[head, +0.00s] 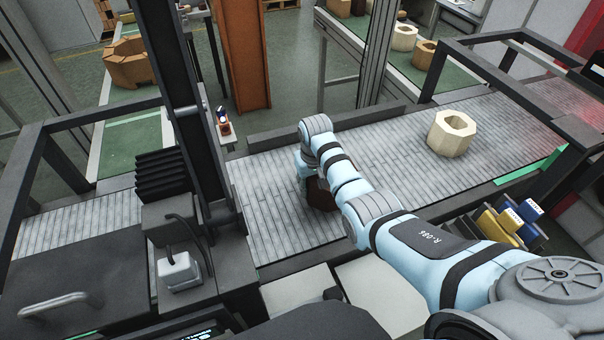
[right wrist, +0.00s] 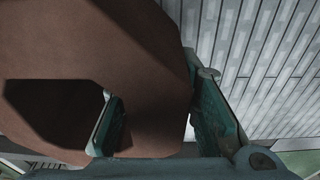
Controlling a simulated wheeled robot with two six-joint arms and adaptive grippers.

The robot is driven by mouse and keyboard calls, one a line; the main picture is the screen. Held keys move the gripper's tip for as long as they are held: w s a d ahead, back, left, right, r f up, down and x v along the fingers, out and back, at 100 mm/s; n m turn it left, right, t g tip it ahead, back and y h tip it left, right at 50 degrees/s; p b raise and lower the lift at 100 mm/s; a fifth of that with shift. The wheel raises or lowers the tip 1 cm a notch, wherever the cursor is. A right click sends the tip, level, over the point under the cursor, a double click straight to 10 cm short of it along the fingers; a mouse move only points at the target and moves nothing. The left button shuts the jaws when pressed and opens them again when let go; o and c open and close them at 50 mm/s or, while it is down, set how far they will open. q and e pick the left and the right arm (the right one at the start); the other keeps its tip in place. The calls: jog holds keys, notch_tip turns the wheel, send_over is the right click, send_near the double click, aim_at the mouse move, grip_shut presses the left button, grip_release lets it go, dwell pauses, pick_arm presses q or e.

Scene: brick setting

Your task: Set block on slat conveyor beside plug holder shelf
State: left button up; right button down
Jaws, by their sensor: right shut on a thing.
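A brown block (head: 322,197) shows partly from behind my right arm in the head view, over the grey slat conveyor (head: 275,215). In the right wrist view the brown block (right wrist: 140,45) fills the left side, with a hole through it. My right gripper (right wrist: 160,112) is shut on its wall, one finger in the hole and one outside. In the head view the arm mostly hides this gripper. Whether the block touches the slats cannot be told. The plug holder shelf (head: 163,218), with a white plug, stands left of the block by a dark post. My left gripper is not in view.
A cream block (head: 452,133) with a hole sits farther right on the conveyor. Dark frames (head: 500,75) rise at both ends. Bare slats lie between the shelf post and the brown block.

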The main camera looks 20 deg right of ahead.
aim_at(313, 178)
notch_tip(313, 178, down, 4)
jog(key=b, duration=0.4)
jog(key=shift+d+f, duration=0.1)
jog(key=shift+f, duration=0.15)
jog(key=shift+r, duration=0.3)
jog(key=c, duration=1.2)
grip_release()
jog(key=shift+f, duration=0.2)
jog(key=shift+r, duration=0.1)
jog(key=shift+s, duration=0.1)
jog(key=shift+r+p, duration=0.45)
jog(key=shift+r, duration=0.1)
jog(key=r, duration=0.3)
jog(key=s+r+p, duration=0.1)
jog(key=r, duration=0.3)
jog(key=r+p, duration=0.1)
jog(key=r, duration=0.3)
jog(key=shift+s+a, duration=0.15)
jog(key=shift+a, duration=0.15)
